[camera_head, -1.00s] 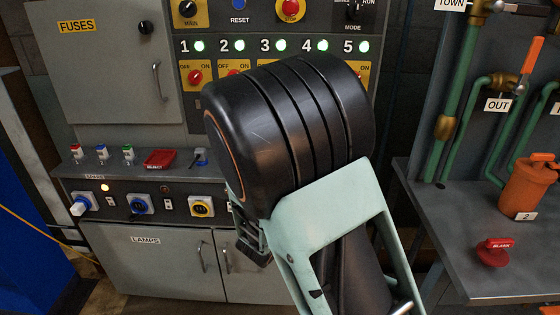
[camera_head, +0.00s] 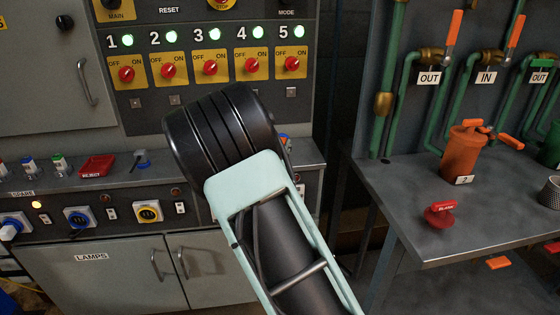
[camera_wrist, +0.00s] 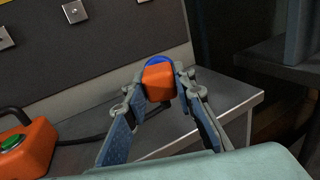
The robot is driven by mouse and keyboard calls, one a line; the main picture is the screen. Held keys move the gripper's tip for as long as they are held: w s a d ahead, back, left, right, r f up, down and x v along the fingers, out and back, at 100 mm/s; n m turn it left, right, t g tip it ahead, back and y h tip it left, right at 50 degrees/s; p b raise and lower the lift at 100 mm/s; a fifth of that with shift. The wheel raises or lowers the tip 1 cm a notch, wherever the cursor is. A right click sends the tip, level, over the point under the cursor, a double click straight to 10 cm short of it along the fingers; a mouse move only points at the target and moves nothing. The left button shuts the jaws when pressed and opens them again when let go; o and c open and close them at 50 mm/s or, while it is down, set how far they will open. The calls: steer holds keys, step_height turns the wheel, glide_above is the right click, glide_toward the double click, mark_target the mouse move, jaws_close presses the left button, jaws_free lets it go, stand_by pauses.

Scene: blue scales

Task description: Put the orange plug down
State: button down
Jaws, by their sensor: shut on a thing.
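The orange plug (camera_wrist: 159,82) is between my fingertips in the wrist view, with a blue rounded edge showing just behind it. My gripper (camera_wrist: 160,88) is shut on the plug, one finger on each side. Behind the plug lies the right end of a grey bench top (camera_wrist: 235,95). I cannot tell whether the plug touches the bench. In the head view my black and pale green arm hides most of the gripper and plug.
An orange box with a green button (camera_wrist: 28,148) and a dark cable stands at left in the wrist view. The head view shows a switch panel (camera_head: 213,103), a red block (camera_head: 97,167) and, on the right-hand table (camera_head: 470,215), an orange canister (camera_head: 464,150). A dark gap separates bench and table.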

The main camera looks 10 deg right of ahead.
steer(key=shift+w+d+f, duration=0.15)
steer(key=shift+w+f, duration=0.15)
steer(key=shift+f, duration=0.2)
steer(key=shift+w+d+f+b, duration=0.15)
steer(key=shift+f+b, duration=0.4)
steer(key=shift+f, duration=1.05)
steer(key=shift+f, duration=0.15)
steer(key=c, duration=1.6)
jaws_free()
steer(key=shift+r, duration=0.3)
steer(key=p+v, duration=0.2)
steer(key=v, duration=1)
steer(key=shift+f, duration=0.2)
